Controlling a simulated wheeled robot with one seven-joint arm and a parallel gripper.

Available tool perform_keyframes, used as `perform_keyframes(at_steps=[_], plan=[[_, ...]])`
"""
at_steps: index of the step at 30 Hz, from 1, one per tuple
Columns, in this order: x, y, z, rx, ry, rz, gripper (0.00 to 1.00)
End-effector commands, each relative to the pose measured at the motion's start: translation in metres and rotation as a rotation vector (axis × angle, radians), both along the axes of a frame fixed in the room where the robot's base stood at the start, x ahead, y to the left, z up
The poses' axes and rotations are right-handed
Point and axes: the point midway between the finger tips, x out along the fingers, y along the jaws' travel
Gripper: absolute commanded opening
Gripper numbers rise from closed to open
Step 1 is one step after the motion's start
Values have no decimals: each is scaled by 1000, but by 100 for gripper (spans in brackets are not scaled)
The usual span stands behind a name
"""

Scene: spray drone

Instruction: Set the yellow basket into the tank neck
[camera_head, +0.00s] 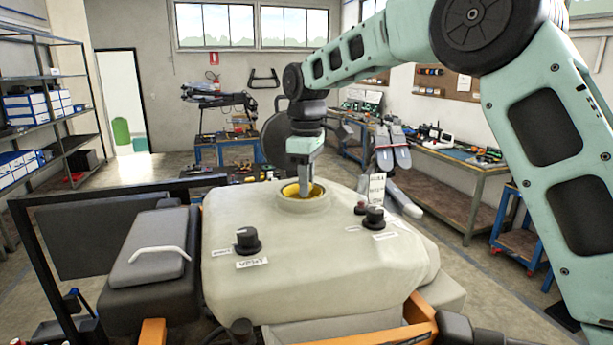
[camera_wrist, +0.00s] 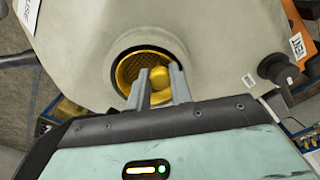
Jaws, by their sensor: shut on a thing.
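The yellow basket (camera_wrist: 131,67) sits inside the round tank neck (camera_wrist: 122,51), with its mesh wall showing in the wrist view. In the head view a yellow rim of it (camera_head: 290,190) shows within the neck (camera_head: 303,208) on top of the pale tank (camera_head: 300,255). My gripper (camera_wrist: 159,80) reaches down over the neck from above. Its two fingers are shut on a yellow rounded part of the basket (camera_wrist: 160,76). The fingertips and the basket's lower part are partly hidden, so I cannot tell whether it is fully seated.
A black knob (camera_head: 247,240) stands on the tank's front left, and another black knob (camera_head: 374,217) stands to the right of the neck. A grey case with a white handle (camera_head: 160,253) is left of the tank. A workbench (camera_head: 450,160) runs along the right wall.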

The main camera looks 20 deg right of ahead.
Motion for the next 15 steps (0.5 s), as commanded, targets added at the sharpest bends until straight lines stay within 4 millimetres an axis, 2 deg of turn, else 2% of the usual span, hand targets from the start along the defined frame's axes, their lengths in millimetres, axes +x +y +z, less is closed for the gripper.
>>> perform_keyframes(at_steps=[10,11,12,13,15], plan=[[0,0,-4,0,-1,0,0],[0,0,-4,0,-1,0,24],[0,0,-4,0,-2,0,35],[0,0,-3,0,-1,0,43],[0,0,-3,1,-1,1,43]])
